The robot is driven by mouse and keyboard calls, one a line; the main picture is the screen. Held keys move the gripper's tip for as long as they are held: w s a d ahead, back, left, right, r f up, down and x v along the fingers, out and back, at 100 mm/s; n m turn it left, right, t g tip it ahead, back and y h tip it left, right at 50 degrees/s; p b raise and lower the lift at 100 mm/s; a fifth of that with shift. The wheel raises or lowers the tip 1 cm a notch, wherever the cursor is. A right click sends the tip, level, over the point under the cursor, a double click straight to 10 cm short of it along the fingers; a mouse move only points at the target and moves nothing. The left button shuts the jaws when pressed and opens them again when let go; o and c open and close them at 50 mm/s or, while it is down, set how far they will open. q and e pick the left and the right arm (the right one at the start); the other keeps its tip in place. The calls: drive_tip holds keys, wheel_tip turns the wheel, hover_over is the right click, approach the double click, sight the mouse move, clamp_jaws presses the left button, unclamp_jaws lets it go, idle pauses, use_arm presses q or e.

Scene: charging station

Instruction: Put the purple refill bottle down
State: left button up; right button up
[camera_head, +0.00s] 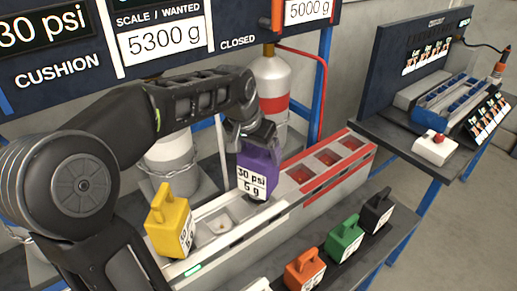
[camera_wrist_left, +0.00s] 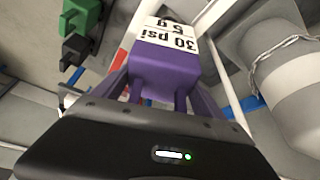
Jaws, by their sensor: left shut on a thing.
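The purple refill bottle (camera_head: 257,174) carries a white label reading 30 psi, 5 g. My left gripper (camera_head: 258,135) is shut on its top and holds it upright over the white slotted rack. In the left wrist view the purple bottle (camera_wrist_left: 165,65) fills the middle, between the fingers of my left gripper (camera_wrist_left: 160,100). The rack (camera_head: 230,205) has a square slot left of the bottle and several red slots to its right. I cannot tell whether the bottle's bottom touches the rack. My right gripper is not in view.
A yellow bottle (camera_head: 169,226) stands on the rack's left end. Orange (camera_head: 304,270), green (camera_head: 345,239) and black (camera_head: 377,211) bottles line the front shelf. A chained gas cylinder (camera_head: 270,80) stands behind. A second table with a red button box (camera_head: 435,147) is at the right.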

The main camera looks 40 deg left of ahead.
use_arm(q)
drive_tip(key=shift+f, duration=1.7)
drive_tip(key=shift+f, duration=0.2)
drive_tip(key=o, duration=2)
drive_tip(key=v, duration=1.2)
drive_tip(key=shift+b, duration=0.3)
drive_tip(key=shift+s+d, duration=0.1)
